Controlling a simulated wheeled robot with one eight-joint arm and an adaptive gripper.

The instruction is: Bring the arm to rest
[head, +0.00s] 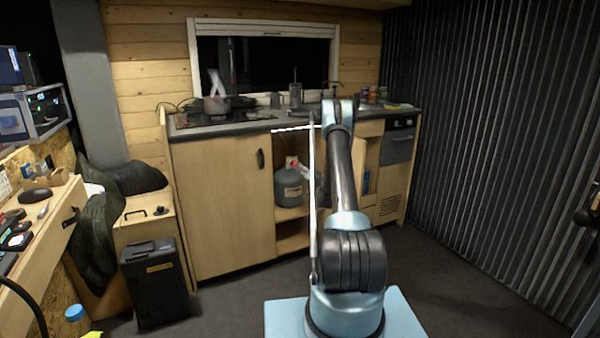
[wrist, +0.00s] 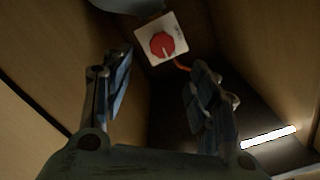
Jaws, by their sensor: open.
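My arm (head: 345,180) stands raised in front of the kitchen unit in the head view, bent at its top near the counter edge. My gripper is not clearly visible there. In the wrist view my gripper (wrist: 160,80) is open, with its two fingers apart and nothing between them. Beyond the fingertips is a red knob (wrist: 162,44) on a white square plate (wrist: 181,33). The knob appears apart from both fingers.
The wooden kitchen unit (head: 222,205) has an open compartment with a grey gas bottle (head: 288,188). Pots stand on the counter. A black box (head: 155,283) stands at left, beside a desk (head: 45,240). Dark floor (head: 450,290) is free at right, before the ribbed wall.

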